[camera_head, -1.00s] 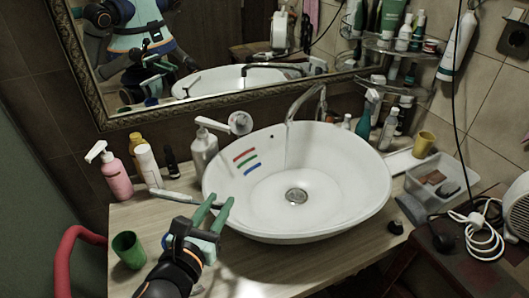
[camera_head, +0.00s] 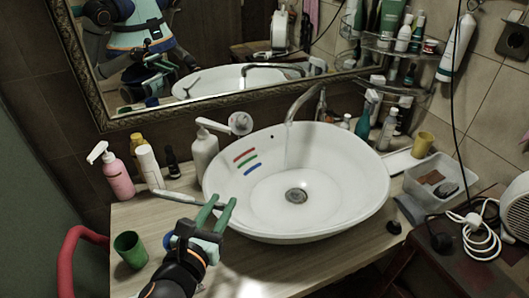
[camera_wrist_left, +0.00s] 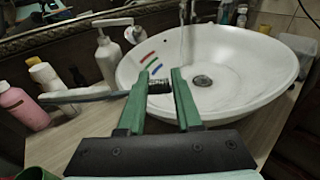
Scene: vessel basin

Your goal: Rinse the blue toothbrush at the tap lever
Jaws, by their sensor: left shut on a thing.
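My left gripper (camera_head: 216,214) has green fingers and is at the front left rim of the white basin. It is shut on a slim grey-blue handled thing, likely the blue toothbrush (camera_head: 177,196), lying sideways with its handle out to the left. In the left wrist view the handle (camera_wrist_left: 85,96) passes behind the left finger, and a dark, ribbed part (camera_wrist_left: 159,86) shows between the fingers. The tap (camera_head: 306,95) curves over the back of the basin (camera_head: 330,205). A faint pale streak like water hangs below its spout. The lever is not clear. My right gripper is not in view.
A pump bottle (camera_head: 204,150), a pink bottle (camera_head: 117,177) and a white bottle (camera_head: 149,167) stand left of the basin. A green cup (camera_head: 130,249) is near the left front. A clear tray (camera_head: 438,180) and a yellow cup (camera_head: 423,144) are at the right.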

